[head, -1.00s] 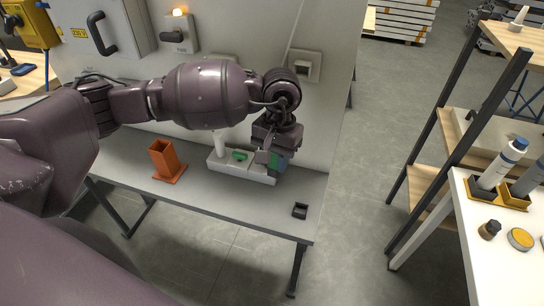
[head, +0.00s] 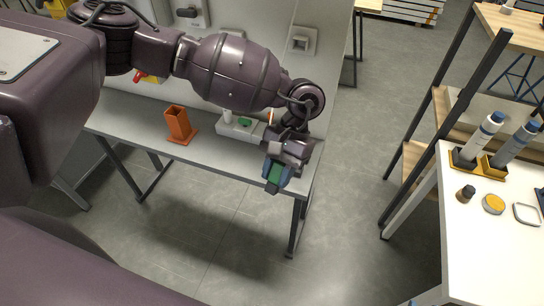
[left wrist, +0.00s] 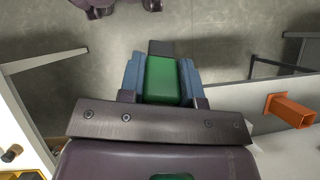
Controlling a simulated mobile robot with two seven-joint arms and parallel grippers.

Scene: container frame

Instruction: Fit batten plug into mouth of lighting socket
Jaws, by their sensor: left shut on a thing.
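My left gripper (head: 277,174) is shut on a green block with a black end, apparently the batten plug (head: 274,178). It holds it above the bench's front right edge, pointing down and toward me in the head view. In the left wrist view the green plug (left wrist: 161,80) sits between two blue finger pads, its dark end outward. A pale wall box with a square opening (head: 301,41), possibly the lighting socket, is on the panel behind and above, well apart from the plug. Whether it is the socket I cannot tell. My right gripper is not in view.
On the bench (head: 221,153) stand an orange open holder (head: 179,125) and a white tray (head: 227,131) with a green piece (head: 245,122). A white table (head: 480,235) with bottles and a shelf rack stand at right. Floor between is clear.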

